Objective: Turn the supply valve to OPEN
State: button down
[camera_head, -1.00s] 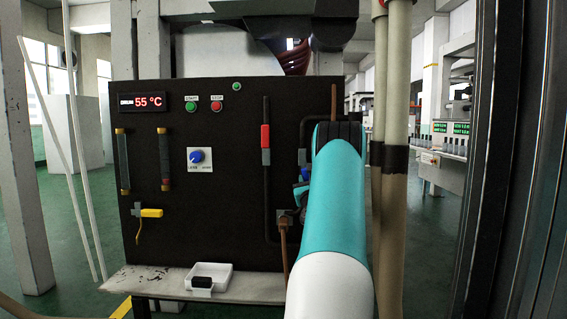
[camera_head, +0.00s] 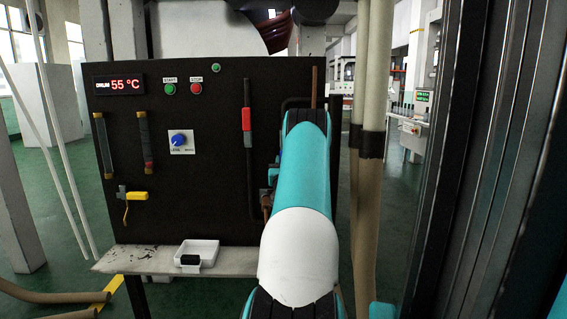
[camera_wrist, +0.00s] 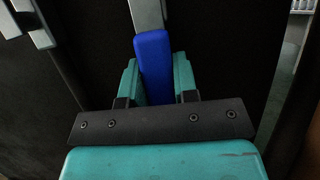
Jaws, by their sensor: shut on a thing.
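A blue lever handle (camera_wrist: 154,65) on a grey metal stem (camera_wrist: 147,14) fills the middle of the wrist view. My gripper (camera_wrist: 157,78) has its two teal fingers on either side of this handle, shut on it. In the head view my teal and white arm hides the gripper and nearly all of the handle. No OPEN marking is readable near the handle, so I cannot tell its setting. A red-handled lever (camera_head: 247,119) on a black pipe and a yellow-handled valve (camera_head: 134,196) stand further left on the black panel.
The panel also carries a blue knob (camera_head: 179,140), a green button (camera_head: 170,89), a red button (camera_head: 196,88) and a 55 °C display (camera_head: 120,85). A white tray (camera_head: 211,246) sits on the ledge below. Beige vertical pipes (camera_head: 368,190) stand close right of my arm.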

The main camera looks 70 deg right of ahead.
jog(key=c, duration=0.9)
grip_release()
jog(key=a+f+b, duration=0.1)
jog(key=b, duration=0.1)
jog(key=shift+s+b, duration=0.1)
jog(key=shift+b, duration=0.25)
jog(key=b+v, duration=1.6)
jog(key=b, duration=0.4)
jog(key=shift+a+r, duration=0.1)
jog(key=shift+r, duration=0.1)
